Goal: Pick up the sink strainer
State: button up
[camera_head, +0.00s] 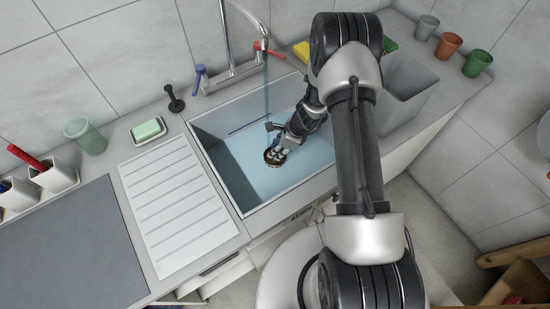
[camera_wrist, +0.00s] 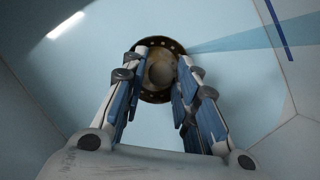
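The sink strainer is a round, dark bronze piece with holes around its rim and a paler round centre; it shows in the wrist view (camera_wrist: 160,46), on the pale blue floor of the sink. In the head view the strainer (camera_head: 274,161) is mostly hidden under my gripper (camera_head: 277,152), which reaches down into the sink (camera_head: 235,165). In the wrist view my gripper (camera_wrist: 164,58) has its fingers apart, one on each side of the strainer's centre. Whether the fingertips touch it, I cannot tell.
A tap (camera_head: 228,50) with a blue stream of water (camera_head: 266,90) stands behind the sink. The sink walls surround my gripper closely. A ribbed drainboard (camera_head: 180,205), a green soap dish (camera_head: 148,130) and a black plunger-like stopper (camera_head: 175,99) are to the left. Cups (camera_head: 448,45) stand back right.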

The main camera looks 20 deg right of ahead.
aim_at(272, 163)
jog(key=x, duration=0.2)
jog(key=shift+a+f, duration=0.1)
jog(key=shift+f, duration=0.15)
jog(key=shift+c, duration=0.4)
grip_shut()
